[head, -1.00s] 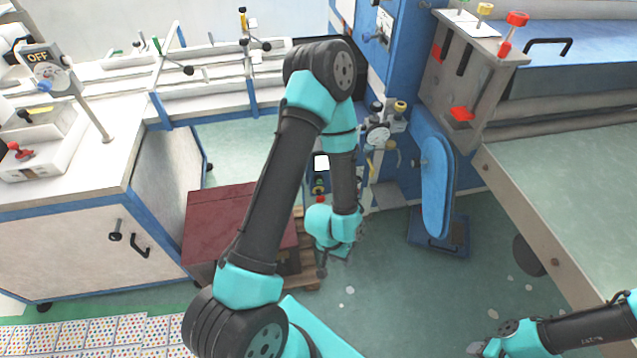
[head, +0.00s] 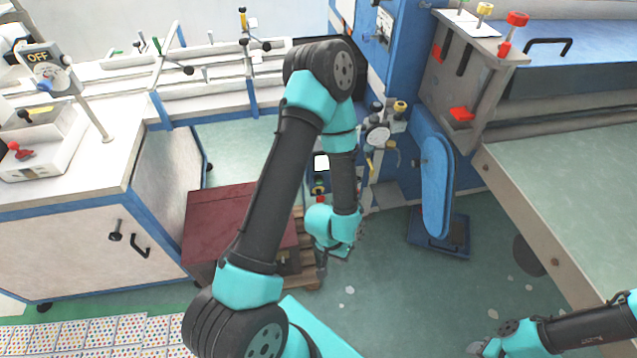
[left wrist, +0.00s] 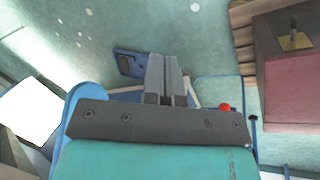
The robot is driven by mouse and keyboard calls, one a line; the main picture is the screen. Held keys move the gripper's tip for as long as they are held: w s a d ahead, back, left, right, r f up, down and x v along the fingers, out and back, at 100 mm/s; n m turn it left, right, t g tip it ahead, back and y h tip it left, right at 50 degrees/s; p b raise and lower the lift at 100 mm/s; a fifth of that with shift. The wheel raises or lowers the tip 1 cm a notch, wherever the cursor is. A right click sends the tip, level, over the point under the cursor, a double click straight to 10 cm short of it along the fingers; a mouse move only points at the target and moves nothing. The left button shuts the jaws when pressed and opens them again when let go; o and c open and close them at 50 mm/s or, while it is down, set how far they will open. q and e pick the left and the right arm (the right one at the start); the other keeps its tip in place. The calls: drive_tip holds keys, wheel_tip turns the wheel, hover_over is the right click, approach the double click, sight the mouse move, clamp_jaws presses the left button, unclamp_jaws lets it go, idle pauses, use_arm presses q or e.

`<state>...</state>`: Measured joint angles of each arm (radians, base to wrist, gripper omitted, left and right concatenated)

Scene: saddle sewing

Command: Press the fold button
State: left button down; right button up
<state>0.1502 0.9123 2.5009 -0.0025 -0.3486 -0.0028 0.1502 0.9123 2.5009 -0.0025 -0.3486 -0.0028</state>
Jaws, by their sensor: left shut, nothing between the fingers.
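A small red knob or button (head: 320,199) shows beside my left forearm in the head view, below a green one (head: 319,188) on the machine's front. I cannot read a label that names the fold button. A red ball-shaped button (left wrist: 225,107) shows in the left wrist view, just beyond the edge of the gripper body. My left gripper (head: 322,270) hangs low in front of the machine, apart from the buttons. Its fingers (left wrist: 166,75) are shut together and empty. My right gripper (head: 488,347) is at the bottom right, too small to tell its jaws.
A dark red box (head: 215,220) on a wooden pallet stands left of my left gripper. A blue foot pedal (head: 440,232) lies on the floor to the right. A white cabinet (head: 70,250) stands at left, a long table (head: 570,170) at right. Green floor between is open.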

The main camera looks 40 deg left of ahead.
sight(319, 182)
idle(0.7)
use_arm(q)
drive_tip(key=w+a+f+n+t+y, duration=0.5)
drive_tip(key=w+a+f+t, duration=0.8)
drive_tip(key=w+a+f, duration=0.6)
drive_tip(key=w+a, duration=0.3)
drive_tip(key=a, duration=0.1)
drive_tip(key=shift+f+t+y, duration=0.15)
drive_tip(key=shift+t+y, duration=0.15)
drive_tip(key=shift+y, duration=0.1)
drive_tip(key=shift+w+a, duration=0.15)
drive_tip(key=shift+a, duration=0.05)
drive_tip(key=w+a, duration=0.5)
drive_tip(key=a, duration=0.1)
drive_tip(key=shift+w+a, duration=0.25)
drive_tip(key=shift+a, duration=0.05)
drive_tip(key=shift+w+a, duration=0.1)
idle(1.0)
drive_tip(key=shift+w+a, duration=0.15)
drive_tip(key=shift+a, duration=0.05)
